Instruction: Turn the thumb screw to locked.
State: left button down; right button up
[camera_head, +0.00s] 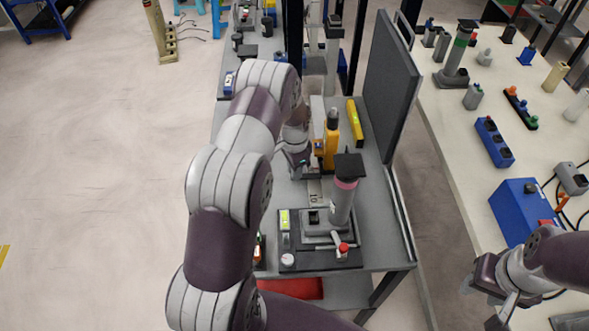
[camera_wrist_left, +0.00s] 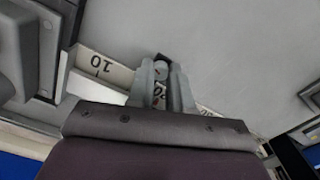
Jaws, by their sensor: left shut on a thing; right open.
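My left gripper (camera_head: 297,158) reaches down beside an orange-yellow block (camera_head: 329,148) on the grey bench. In the left wrist view its two fingers (camera_wrist_left: 160,85) are close together on a small part, taken to be the thumb screw (camera_wrist_left: 159,90), with dark and red marks on its face. The fingers cover its sides, so its turn angle cannot be read. A pale strip marked 10 (camera_wrist_left: 100,68) runs behind the fingers; it also shows in the head view (camera_head: 314,192). My right gripper (camera_head: 497,296) is at the lower right, open and away from the bench.
A grey post fixture with a black top (camera_head: 345,190) stands on a dark plate, beside a red-knobbed lever (camera_head: 343,248). A yellow level (camera_head: 355,122) and a grey upright panel (camera_head: 388,85) are at the right. A second table (camera_head: 470,130) holds several parts.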

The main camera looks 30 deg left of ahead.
pick_arm(q)
jog(key=shift+w+r+m, duration=0.1)
jog(key=shift+m, duration=0.4)
dwell(0.3)
jog(key=c, duration=1.2)
grip_release()
jog(key=shift+o, duration=0.8)
notch_tip(320, 180, up, 13)
jog(key=b, duration=0.2)
